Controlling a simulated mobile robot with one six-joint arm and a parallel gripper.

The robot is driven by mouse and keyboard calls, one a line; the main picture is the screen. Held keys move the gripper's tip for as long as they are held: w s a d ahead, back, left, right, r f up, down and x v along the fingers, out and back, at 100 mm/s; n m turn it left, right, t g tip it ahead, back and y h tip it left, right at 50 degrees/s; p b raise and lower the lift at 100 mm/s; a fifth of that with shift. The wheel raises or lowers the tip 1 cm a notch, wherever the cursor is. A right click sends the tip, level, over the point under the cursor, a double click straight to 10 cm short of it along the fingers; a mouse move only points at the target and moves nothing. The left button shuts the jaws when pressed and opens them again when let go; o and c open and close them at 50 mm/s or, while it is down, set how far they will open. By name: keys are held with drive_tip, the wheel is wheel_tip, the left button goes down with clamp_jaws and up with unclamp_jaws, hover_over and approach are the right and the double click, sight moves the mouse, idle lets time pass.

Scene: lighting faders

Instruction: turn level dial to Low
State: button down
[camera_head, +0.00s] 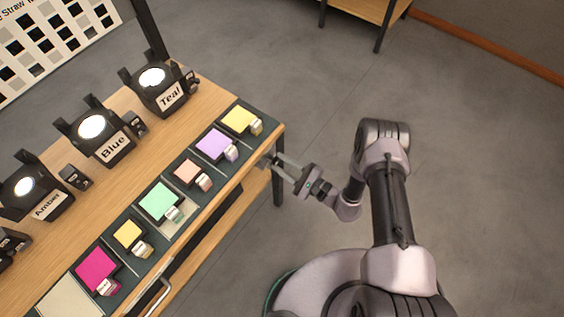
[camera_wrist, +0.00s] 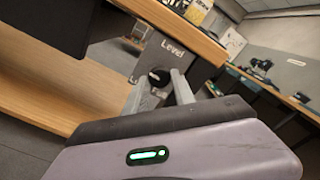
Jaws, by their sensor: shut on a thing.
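The level dial (camera_wrist: 158,76) is a round black knob with a light mark, on a dark panel labelled "Level" (camera_wrist: 172,48) in the wrist view. The panel hangs below the table's edge. My gripper (camera_wrist: 160,90) has one finger on each side of the knob and is shut on it. In the head view my gripper (camera_head: 271,161) reaches the right front edge of the table, just below the yellow swatch. The dial itself cannot be made out there. The Low marking is too small or hidden to read.
The wooden table (camera_head: 215,95) carries lamps labelled Teal (camera_head: 160,90), Blue (camera_head: 100,130) and Amber (camera_head: 35,190). A row of coloured swatches with small blocks (camera_head: 160,200) lines its front edge. Open grey floor (camera_head: 330,110) lies to the right.

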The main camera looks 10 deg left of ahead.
drive_tip(key=n+p, duration=0.1)
drive_tip(key=n, duration=0.3)
drive_tip(key=shift+r+n+p, duration=0.15)
drive_tip(key=shift+n+p, duration=1.1)
drive_tip(key=shift+n, duration=1.25)
drive_tip(key=c, duration=1.1)
unclamp_jaws()
drive_tip(key=shift+o, duration=0.2)
drive_tip(key=shift+d, duration=0.1)
drive_tip(key=p+v, duration=0.3)
drive_tip(key=v, duration=1.4)
drive_tip(key=shift+p, duration=0.35)
